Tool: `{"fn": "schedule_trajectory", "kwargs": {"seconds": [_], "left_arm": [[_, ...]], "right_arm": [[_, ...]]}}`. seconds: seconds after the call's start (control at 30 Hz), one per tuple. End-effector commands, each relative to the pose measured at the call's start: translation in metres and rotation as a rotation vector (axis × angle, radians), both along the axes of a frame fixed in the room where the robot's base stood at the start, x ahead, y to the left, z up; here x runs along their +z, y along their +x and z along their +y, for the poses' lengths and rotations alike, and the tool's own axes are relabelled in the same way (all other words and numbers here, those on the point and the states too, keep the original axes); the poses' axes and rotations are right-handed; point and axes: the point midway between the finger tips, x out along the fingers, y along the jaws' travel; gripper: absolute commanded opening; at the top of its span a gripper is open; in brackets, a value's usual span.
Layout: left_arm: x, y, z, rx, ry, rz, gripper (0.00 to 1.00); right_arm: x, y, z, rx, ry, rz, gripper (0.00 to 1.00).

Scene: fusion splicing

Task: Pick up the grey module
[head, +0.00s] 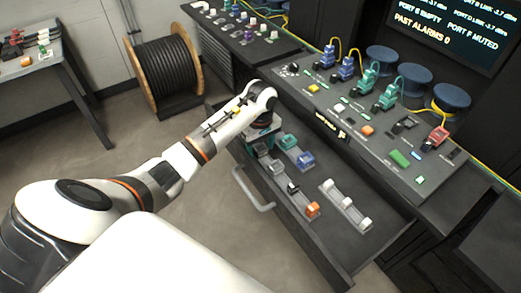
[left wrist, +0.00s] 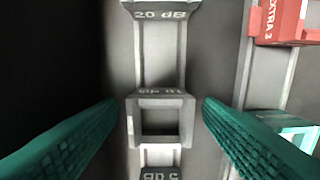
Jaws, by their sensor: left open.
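The open drawer holds small modules on rails. In the left wrist view, a grey module with a square opening (left wrist: 160,121), its label seemingly 10 dB, sits on a grey rail (left wrist: 160,55). Another grey module marked 20 dB (left wrist: 160,12) is above it in the picture, and one marked 5 dB (left wrist: 161,173) is at the bottom edge. My left gripper (left wrist: 160,108) is open, with its teal fingers on either side of the middle grey module and visible gaps between. In the head view my left gripper (head: 259,140) is over the drawer's far-left end, partly hidden by its arm.
The drawer also holds a blue module (head: 306,159), an orange one (head: 313,209) and a rail with white modules (head: 345,206). The console (head: 345,105) rises behind the drawer.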

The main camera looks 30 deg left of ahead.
Motion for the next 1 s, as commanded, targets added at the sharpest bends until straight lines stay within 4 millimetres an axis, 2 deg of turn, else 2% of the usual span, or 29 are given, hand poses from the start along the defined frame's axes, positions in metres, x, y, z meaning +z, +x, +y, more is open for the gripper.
{"fn": "schedule_trajectory", "kwargs": {"seconds": [0.03, 0.3, 0.57, 0.67, 1.0], "left_arm": [[0.0, 0.0, 0.0, 0.0, 0.0, 0.0, 0.6], [0.0, 0.0, 0.0, 0.0, 0.0, 0.0, 0.18], [0.002, 0.0, 0.0, 0.0, 0.001, -0.001, 0.18], [0.009, 0.001, 0.001, 0.001, 0.002, -0.004, 0.18], [0.073, 0.001, 0.001, 0.0, 0.003, -0.006, 0.18]], "right_arm": [[0.0, -0.002, 0.0, 0.0, 0.0, 0.004, 0.34], [0.0, -0.005, 0.0, 0.0, -0.001, 0.008, 0.34], [-0.001, -0.004, 0.0, -0.001, 0.001, 0.007, 0.34], [-0.002, -0.004, 0.001, -0.001, 0.001, 0.007, 0.34], [-0.013, -0.003, 0.002, -0.002, 0.002, 0.006, 0.34]]}}
